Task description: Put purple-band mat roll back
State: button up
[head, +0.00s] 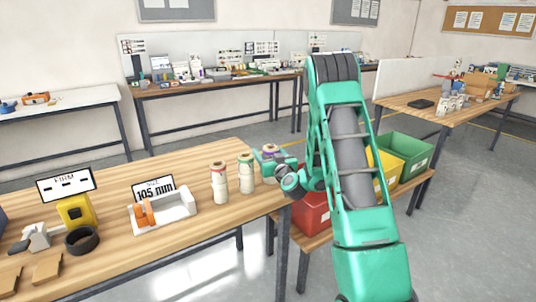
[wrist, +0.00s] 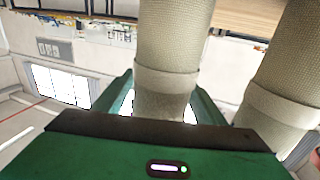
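Three pale mat rolls stand upright at the right end of the near wooden table. In the wrist view a woven roll (wrist: 168,45) passes between my green fingers (wrist: 163,88), with the fingertips close at both sides. Whether they press on it is unclear. Another roll (wrist: 285,75) is close at the right.
On the near table (head: 130,256) are a 105 mm sign (head: 153,189) with a white fixture, a black ring (head: 82,240) and a yellow device (head: 76,211). Red (head: 311,214), yellow (head: 386,167) and green (head: 405,152) bins stand on a lower bench at the right. My arm hides part of it.

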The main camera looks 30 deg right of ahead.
jog(key=shift+r, duration=0.15)
jog(key=shift+f+v, duration=0.1)
jog(key=shift+v, duration=0.8)
jog(key=shift+f+v, duration=0.15)
jog(key=shift+v, duration=0.7)
send_near(271, 156)
jog(key=shift+w+d+f, duration=0.2)
jog(key=shift+w+d, duration=0.2)
jog(key=shift+w, duration=0.3)
jog(key=shift+w+d+f, duration=0.25)
jog(key=shift+w+d, duration=0.1)
jog(key=shift+w, duration=0.35)
jog(key=shift+w+d+f, duration=0.2)
jog(key=shift+w+d, duration=0.2)
jog(key=shift+w, duration=0.3)
